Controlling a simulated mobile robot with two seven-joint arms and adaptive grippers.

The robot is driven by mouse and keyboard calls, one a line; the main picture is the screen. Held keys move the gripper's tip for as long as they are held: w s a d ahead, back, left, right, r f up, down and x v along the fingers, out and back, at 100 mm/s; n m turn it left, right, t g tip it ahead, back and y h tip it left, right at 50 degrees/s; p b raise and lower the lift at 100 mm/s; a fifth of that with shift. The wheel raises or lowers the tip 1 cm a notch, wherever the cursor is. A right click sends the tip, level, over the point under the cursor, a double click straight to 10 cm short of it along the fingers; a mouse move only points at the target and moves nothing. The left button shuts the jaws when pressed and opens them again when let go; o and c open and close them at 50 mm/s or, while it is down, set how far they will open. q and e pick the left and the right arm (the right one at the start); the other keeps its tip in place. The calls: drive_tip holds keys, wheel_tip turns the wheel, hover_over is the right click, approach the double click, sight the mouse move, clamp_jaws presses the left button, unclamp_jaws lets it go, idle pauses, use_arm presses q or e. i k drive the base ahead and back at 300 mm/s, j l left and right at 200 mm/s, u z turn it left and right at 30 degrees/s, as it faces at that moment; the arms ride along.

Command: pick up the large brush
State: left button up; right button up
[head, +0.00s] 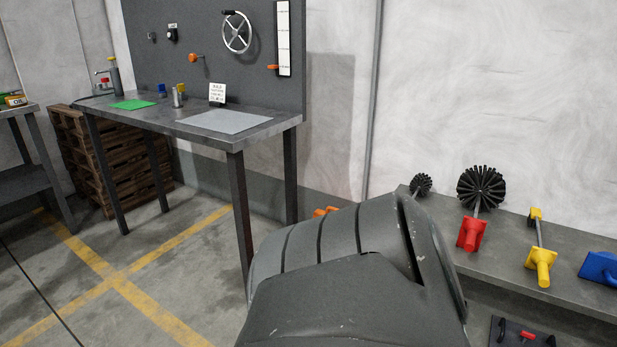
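The large brush (481,190) is at the right in the head view, with a round head of black bristles, a thin metal shaft and a red handle (472,234). It is on the grey bench along the wall, bristle head toward the wall and red handle toward the front edge. A smaller black bristle brush (421,184) is just left of it, and its lower part is hidden. Neither of my grippers is in view.
On the grey bench (510,263), a yellow-handled tool (540,262) and a blue object (599,268) are right of the large brush. A dark board (519,333) is below. A metal workbench (205,128) stands left, before wooden pallets (75,165). Open floor lies at lower left.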

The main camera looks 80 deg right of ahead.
sight(472, 233)
drive_tip(key=z, duration=3.65)
